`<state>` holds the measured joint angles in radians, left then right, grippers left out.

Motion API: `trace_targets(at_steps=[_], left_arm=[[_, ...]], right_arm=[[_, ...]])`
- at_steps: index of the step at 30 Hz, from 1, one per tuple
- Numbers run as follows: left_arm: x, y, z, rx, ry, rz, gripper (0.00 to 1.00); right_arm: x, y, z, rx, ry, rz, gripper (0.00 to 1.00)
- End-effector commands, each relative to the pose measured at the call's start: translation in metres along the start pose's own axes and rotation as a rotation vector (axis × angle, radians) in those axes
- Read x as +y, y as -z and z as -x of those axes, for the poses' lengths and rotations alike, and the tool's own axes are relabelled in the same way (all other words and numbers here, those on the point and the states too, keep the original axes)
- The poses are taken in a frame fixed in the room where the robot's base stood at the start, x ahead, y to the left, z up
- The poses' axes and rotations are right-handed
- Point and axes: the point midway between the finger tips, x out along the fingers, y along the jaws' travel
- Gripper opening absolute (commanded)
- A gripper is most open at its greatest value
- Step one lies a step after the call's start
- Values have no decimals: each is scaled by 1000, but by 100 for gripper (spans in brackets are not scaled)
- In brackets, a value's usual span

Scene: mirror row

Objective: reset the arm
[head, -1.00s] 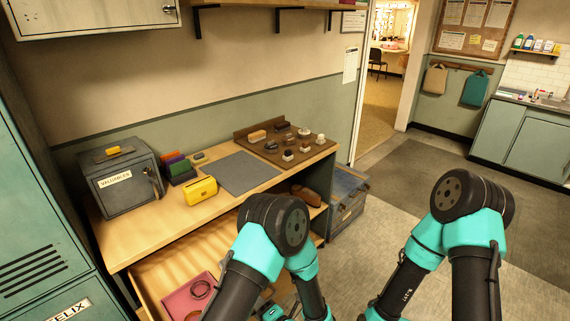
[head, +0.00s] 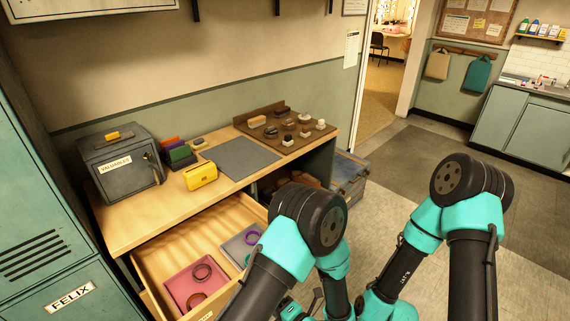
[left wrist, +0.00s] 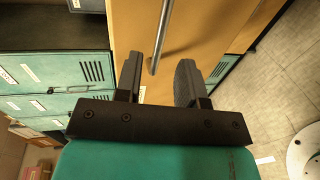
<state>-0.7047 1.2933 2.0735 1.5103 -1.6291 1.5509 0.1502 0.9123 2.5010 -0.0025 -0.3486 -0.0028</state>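My left arm (head: 290,250) enters the head view at the bottom, bent, with its elbow in front of the desk's right end. Its gripper cannot be made out there. In the left wrist view my left gripper (left wrist: 158,80) is open, with a gap between its two dark fingers. A metal bar handle (left wrist: 160,38) on a wooden front shows between and beyond the fingers; I cannot tell any contact. My right arm (head: 470,215) is bent at the right of the head view; its gripper is out of view.
The desk drawer (head: 228,218) is open, holding a pink tray (head: 181,297) and a grey tray with rings. On the desk are a valuables box (head: 120,170), a yellow box (head: 200,176), a grey mat (head: 240,158) and a brown board with small items. Floor right is clear.

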Motion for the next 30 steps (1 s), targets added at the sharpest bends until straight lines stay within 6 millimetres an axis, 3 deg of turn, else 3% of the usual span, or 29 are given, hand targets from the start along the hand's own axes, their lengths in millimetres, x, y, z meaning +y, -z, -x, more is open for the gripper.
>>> trace_targets(at_steps=[17, 30], left_arm=[[0, 0, 3, 2, 0, 0, 36], [0, 1, -40, 5, 2, -1, 36]], right_arm=[[0, 0, 0, 0, 0, 0, 43], [0, 0, 0, 0, 0, 0, 43]])
